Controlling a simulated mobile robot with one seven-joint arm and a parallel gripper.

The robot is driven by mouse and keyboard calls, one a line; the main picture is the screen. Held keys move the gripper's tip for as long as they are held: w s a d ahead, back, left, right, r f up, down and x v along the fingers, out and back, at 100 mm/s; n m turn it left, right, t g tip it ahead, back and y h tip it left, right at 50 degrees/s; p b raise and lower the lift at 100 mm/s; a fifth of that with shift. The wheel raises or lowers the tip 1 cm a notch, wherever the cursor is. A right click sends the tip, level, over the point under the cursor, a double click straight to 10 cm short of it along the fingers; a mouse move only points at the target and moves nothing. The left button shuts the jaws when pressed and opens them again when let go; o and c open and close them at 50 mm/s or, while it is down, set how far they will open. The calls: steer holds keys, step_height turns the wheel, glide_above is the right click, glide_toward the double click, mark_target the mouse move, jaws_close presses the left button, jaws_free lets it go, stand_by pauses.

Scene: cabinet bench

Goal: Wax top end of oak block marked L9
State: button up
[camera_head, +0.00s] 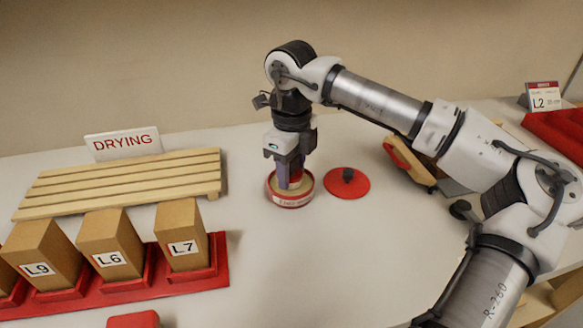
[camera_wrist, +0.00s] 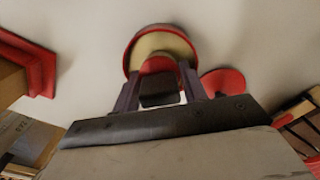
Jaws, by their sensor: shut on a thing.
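The oak block marked L9 (camera_head: 42,255) stands at the left in a red holder (camera_head: 130,288), with its pale top end bare. A round red-rimmed tin of cream wax (camera_head: 291,201) stands open at mid-table; it also shows in the wrist view (camera_wrist: 165,38). My gripper (camera_head: 290,178) points down over the tin and is shut on a small applicator with a dark part (camera_wrist: 158,96) and a red part. The applicator's lower end is at or in the wax; I cannot tell how deep.
The red lid (camera_head: 360,186) with a dark knob lies right of the tin. Blocks L6 (camera_head: 110,243) and L7 (camera_head: 181,235) stand beside L9. A slatted rack (camera_head: 120,183) under a DRYING sign (camera_head: 124,143) is behind them. An L2 card (camera_head: 544,98) stands far right.

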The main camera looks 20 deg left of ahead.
steer(key=shift+r+p, duration=1.95)
steer(key=shift+r, duration=1.4)
